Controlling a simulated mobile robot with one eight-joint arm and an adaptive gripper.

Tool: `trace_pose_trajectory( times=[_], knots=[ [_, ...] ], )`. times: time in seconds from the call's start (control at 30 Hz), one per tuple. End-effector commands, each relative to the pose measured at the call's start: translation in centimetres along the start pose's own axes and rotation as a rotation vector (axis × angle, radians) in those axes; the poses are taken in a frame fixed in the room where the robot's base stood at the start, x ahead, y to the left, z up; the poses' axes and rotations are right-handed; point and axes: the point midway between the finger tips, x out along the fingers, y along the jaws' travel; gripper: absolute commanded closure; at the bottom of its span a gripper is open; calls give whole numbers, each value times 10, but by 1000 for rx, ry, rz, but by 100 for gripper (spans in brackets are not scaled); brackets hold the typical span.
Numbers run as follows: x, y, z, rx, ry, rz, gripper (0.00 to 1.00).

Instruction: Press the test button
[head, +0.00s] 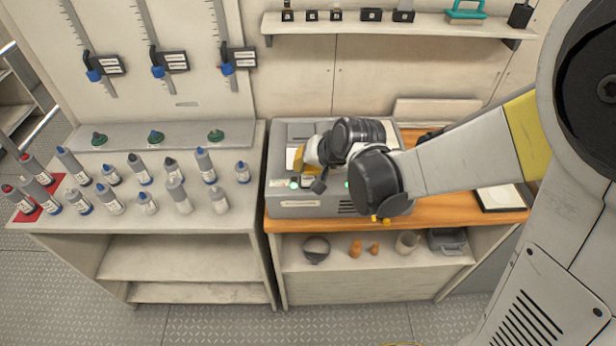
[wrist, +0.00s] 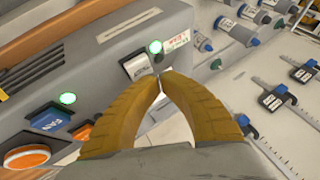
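A grey control box (head: 305,207) sits on the wooden bench top, and its front panel (wrist: 95,50) fills the left of the wrist view. Near its end are a lit green lamp (wrist: 155,46), a red-and-white label (wrist: 177,40) too small to read, and a whitish switch or button (wrist: 136,66). A second lit lamp (wrist: 67,98), a blue FAN button (wrist: 48,119) and a round orange button (wrist: 27,156) lie left. I cannot read which control is the test button. My gripper (wrist: 163,77) is shut, its yellow fingertips together just below the first lamp; contact cannot be told.
Several bottles (head: 177,196) stand on the left bench. Slide gauges (head: 170,62) hang on the wall behind it. A shelf (head: 400,24) with small items runs above the box. Pots and a case (head: 447,240) stand on the lower shelf. The patterned metal floor in front is clear.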

Motion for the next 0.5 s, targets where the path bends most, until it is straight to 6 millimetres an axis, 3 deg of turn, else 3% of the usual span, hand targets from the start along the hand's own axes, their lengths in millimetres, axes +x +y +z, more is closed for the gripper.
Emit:
trace_pose_trajectory(
  times=[0.5],
  knots=[
    [-35, -19, -19, 0, 0, 0, 100]
  ],
)
